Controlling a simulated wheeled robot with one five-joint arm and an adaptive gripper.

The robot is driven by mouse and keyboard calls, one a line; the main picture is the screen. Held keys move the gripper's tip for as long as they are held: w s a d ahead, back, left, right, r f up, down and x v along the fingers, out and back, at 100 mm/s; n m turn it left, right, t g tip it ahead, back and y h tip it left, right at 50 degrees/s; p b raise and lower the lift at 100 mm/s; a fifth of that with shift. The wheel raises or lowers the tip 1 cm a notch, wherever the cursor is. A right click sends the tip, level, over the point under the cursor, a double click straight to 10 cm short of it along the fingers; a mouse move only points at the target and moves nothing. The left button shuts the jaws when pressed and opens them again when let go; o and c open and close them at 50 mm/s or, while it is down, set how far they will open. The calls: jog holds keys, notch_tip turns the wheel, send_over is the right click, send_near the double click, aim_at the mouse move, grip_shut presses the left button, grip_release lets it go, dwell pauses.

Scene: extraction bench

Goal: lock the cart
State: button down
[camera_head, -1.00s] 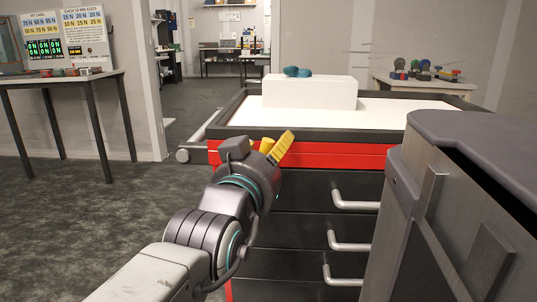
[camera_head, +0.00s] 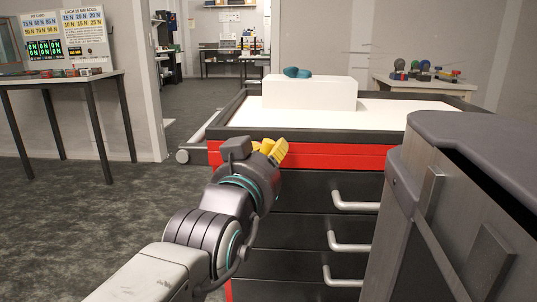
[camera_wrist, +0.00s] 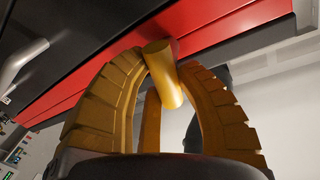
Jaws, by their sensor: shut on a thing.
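The cart (camera_head: 330,160) is a dark drawer unit with a red band, a pale top and several silver handles. My gripper (camera_head: 274,149) is at the upper left of its front, by the red band. In the wrist view, the yellow ribbed fingers are shut on a short yellow cylinder (camera_wrist: 164,80). The cylinder's upper end is against or just in front of the red band (camera_wrist: 225,42); I cannot tell whether it is fixed to the cart. The fingers hide this piece in the head view.
A white block (camera_head: 310,94) with a teal object (camera_head: 297,72) stands on the cart top. A grey cabinet (camera_head: 460,200) stands close at the right. A table (camera_head: 60,78) with signs is at the left. The floor at the left is clear.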

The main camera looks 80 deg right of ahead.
jog(key=shift+f+m, duration=0.1)
jog(key=shift+m, duration=0.4)
jog(key=c, duration=0.8)
grip_release()
jog(key=shift+c, duration=0.2)
jog(key=shift+a, duration=0.1)
jog(key=w+a, duration=0.1)
jog(key=a, duration=1)
jog(key=shift+w+a+r, duration=0.2)
jog(key=shift+w+a, duration=0.1)
jog(key=shift+a, duration=0.1)
jog(key=shift+o, duration=0.2)
